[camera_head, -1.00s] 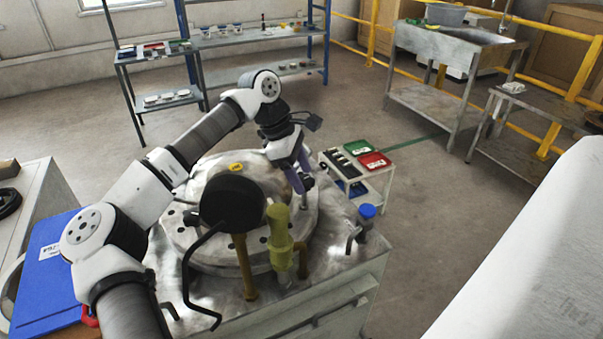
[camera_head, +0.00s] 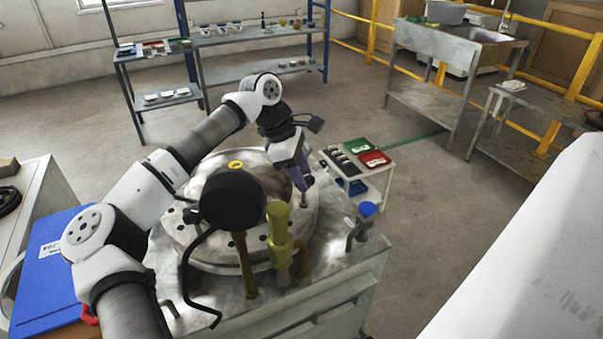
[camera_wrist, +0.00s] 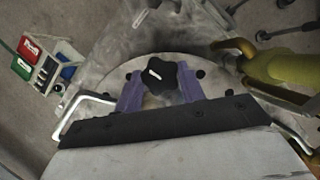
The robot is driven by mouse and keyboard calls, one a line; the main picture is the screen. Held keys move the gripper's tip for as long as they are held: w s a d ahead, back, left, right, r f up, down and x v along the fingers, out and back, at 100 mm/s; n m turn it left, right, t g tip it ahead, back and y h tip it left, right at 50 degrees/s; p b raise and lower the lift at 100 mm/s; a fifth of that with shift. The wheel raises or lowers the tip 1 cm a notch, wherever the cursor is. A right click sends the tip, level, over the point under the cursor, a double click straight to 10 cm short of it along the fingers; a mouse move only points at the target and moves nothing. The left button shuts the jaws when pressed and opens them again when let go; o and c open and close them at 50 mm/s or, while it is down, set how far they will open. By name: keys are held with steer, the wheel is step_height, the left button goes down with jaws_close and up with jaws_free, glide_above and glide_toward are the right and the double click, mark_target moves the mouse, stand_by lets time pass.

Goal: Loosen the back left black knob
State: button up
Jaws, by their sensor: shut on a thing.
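My gripper (camera_wrist: 160,90) has its purple fingers on either side of a black star-shaped knob (camera_wrist: 160,78) with a pale mark on top, and is shut on it. The knob sits by the edge of the round metal lid (camera_wrist: 118,78) of the test rig. In the head view my gripper (camera_head: 304,184) points down at the right side of the lid (camera_head: 185,232); the knob is mostly hidden there by the fingers. I cannot tell from these views whether it is the back left one.
A large black round gauge (camera_head: 232,198) and an olive-yellow valve (camera_head: 280,235) stand on the rig close to my gripper. A blue-topped valve (camera_head: 366,210) is at the right corner. A small white cart (camera_head: 378,180) with green and red trays stands just beyond.

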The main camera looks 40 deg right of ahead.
steer(key=n+t+b, duration=0.1)
steer(key=n+b, duration=0.2)
steer(key=shift+a+f+n+h, duration=0.1)
steer(key=shift+f+n+h, duration=0.05)
steer(key=shift+n+h, duration=0.25)
steer(key=shift+s+n+t+b, duration=0.15)
steer(key=shift+n+t+b, duration=0.7)
steer(key=shift+n, duration=0.65)
steer(key=shift+h, duration=0.3)
steer(key=o, duration=1)
steer(key=shift+r, duration=0.2)
steer(key=v, duration=1.4)
steer(key=shift+f+b, duration=0.1)
steer(key=shift+b, duration=0.25)
steer(key=shift+f, duration=0.1)
